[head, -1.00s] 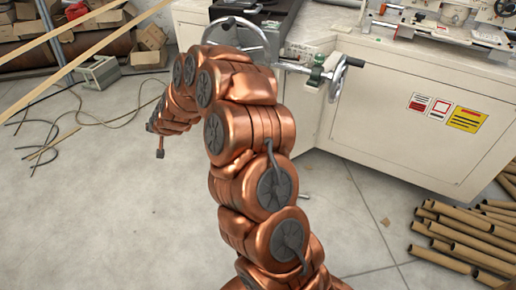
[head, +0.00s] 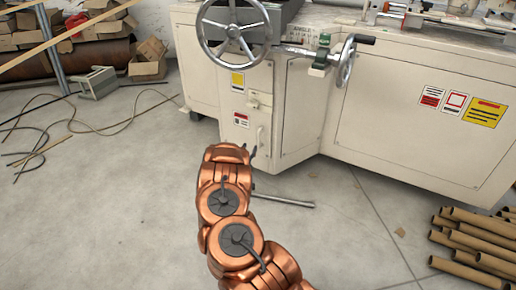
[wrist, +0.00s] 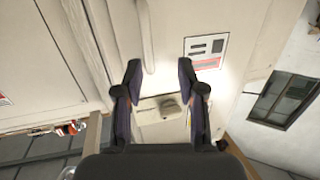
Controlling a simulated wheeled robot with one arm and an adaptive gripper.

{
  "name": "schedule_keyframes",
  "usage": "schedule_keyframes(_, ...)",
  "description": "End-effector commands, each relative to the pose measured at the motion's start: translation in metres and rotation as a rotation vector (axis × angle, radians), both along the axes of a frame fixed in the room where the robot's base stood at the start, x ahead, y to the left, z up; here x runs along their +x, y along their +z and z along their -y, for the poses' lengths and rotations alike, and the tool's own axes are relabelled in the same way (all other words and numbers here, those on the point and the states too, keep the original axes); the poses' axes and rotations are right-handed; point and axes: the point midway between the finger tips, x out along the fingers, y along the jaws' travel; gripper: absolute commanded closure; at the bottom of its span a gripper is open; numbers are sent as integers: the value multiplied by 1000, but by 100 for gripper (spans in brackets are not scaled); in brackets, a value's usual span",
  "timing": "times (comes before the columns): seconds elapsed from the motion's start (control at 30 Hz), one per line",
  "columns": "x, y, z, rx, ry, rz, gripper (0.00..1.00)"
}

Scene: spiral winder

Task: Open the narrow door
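The cream machine (head: 400,110) stands ahead, with a narrow front panel (head: 236,98) below the large handwheel in the head view. This panel appears to be the narrow door and looks shut. In the wrist view, my gripper (wrist: 160,70) is open and empty, facing a cream panel. A latch plate (wrist: 160,108) shows between the fingers, and a red-and-white label (wrist: 206,51) lies right of them.
A large handwheel (head: 234,32) and a smaller crank wheel (head: 346,62) stick out from the machine. A grey rod (head: 283,201) is low near the floor. Cardboard tubes (head: 475,245) lie at the right.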

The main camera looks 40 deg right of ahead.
Motion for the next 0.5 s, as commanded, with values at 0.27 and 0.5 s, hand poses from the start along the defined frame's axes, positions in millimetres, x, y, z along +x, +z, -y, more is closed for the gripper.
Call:
schedule_keyframes(0.27,-9,-7,18,-47,-29,1,61)
schedule_keyframes(0.5,4,-9,41,-46,-28,0,61)
